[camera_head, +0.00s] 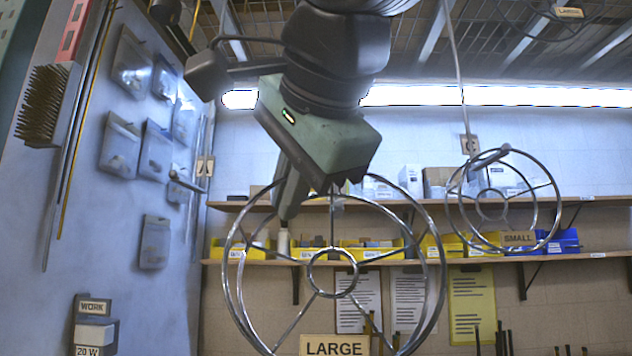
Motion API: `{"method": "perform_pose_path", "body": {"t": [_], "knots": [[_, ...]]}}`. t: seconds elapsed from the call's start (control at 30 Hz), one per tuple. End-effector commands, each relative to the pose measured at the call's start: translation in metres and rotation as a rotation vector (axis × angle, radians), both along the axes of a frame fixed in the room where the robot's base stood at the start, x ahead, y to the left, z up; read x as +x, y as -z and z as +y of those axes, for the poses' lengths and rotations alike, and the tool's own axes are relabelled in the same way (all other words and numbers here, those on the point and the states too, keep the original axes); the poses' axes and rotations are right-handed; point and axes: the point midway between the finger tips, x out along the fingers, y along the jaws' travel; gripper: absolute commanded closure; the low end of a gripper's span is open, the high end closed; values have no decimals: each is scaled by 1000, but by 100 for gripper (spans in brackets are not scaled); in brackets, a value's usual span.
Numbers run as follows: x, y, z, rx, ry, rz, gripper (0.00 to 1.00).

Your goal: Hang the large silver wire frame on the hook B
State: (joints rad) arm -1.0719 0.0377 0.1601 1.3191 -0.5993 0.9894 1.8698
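The large silver wire frame (311,255) is in the middle of the head view, upright, with two rings, spokes and a small hub ring. A tag reading LARGE (333,346) shows at its lower edge. My gripper (286,212) comes down from above, in front of the frame's upper left rim. One long finger shows; the other is hidden or not distinct, so I cannot tell whether it grips the rim. No label B shows; a pale small piece at the frame's top, partly behind my gripper, is too unclear to name as the hook.
A smaller wire frame (447,207) tagged SMALL (518,239) hangs at right below label C (469,144). Label A (205,166) and a peg (186,182) are at left. Shelves (590,256) with yellow and blue bins stand behind. The left wall has hanging packets.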

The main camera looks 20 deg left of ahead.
Motion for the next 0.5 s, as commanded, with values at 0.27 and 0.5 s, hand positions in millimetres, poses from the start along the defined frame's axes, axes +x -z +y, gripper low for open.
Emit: {"method": "perform_pose_path", "body": {"t": [0.27,0.5], "knots": [[-13,-11,-7,-4,2,11,100],[0,-10,-4,-4,3,12,100]]}}
